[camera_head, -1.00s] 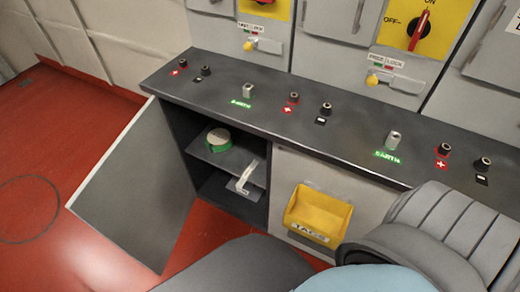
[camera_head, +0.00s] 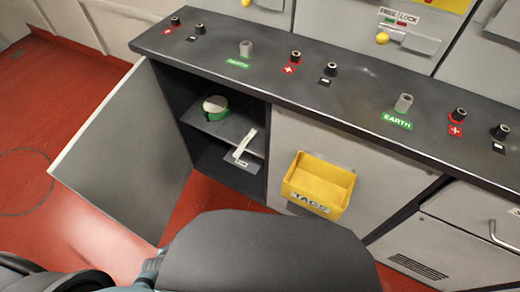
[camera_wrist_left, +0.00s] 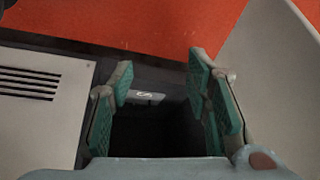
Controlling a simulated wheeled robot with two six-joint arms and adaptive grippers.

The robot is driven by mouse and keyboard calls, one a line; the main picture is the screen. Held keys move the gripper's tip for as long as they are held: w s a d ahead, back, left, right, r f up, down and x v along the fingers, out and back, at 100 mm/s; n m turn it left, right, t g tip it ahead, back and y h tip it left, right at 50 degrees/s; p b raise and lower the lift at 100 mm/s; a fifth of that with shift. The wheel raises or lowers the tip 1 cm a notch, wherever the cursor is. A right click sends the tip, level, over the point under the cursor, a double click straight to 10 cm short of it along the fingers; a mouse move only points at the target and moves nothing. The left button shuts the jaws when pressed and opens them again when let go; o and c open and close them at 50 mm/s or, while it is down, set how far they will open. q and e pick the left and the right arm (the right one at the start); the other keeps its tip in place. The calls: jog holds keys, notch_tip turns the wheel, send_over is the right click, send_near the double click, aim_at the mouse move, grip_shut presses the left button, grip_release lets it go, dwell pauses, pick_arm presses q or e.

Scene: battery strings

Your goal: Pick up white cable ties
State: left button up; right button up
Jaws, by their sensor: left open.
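The white cable ties (camera_head: 245,144) show as a thin white strip on the shelf inside the open cabinet, near its right side. A small pale label (camera_head: 238,161) lies just below them. In the left wrist view, my left gripper (camera_wrist_left: 160,75) is open and empty, with its green-padded fingers apart over a dark opening. A small pale piece with a dark mark (camera_wrist_left: 145,97) shows between the fingers; I cannot tell if it is the label or the ties. My right gripper is not in view.
A green and white roll (camera_head: 215,107) sits on the same shelf. The cabinet door (camera_head: 125,165) stands open to the left. A yellow TAGS bin (camera_head: 319,184) hangs to the right. The dark countertop (camera_head: 345,90) with terminals overhangs the cabinet.

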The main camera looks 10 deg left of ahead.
pick_arm(q)
jog(key=w+d+r+t+h+b, duration=0.1)
jog(key=w+r+t+b, duration=0.25)
jog(key=w, duration=0.75)
jog(key=m+t+h+b, duration=0.4)
jog(key=b, duration=0.1)
send_near(236, 155)
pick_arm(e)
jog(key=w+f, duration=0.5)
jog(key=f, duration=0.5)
pick_arm(q)
jog(key=shift+g, duration=0.25)
jog(key=b+x, duration=0.3)
jog(key=x, duration=0.3)
jog(key=shift+w+a+r, duration=0.1)
jog(key=shift+r, duration=0.1)
jog(key=b+x, duration=0.1)
jog(key=x, duration=0.2)
jog(key=shift+w, duration=0.15)
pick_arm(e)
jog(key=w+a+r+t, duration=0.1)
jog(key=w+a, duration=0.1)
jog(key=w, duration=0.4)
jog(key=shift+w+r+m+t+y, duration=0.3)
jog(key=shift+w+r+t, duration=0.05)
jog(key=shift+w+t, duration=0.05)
pick_arm(q)
grip_shut()
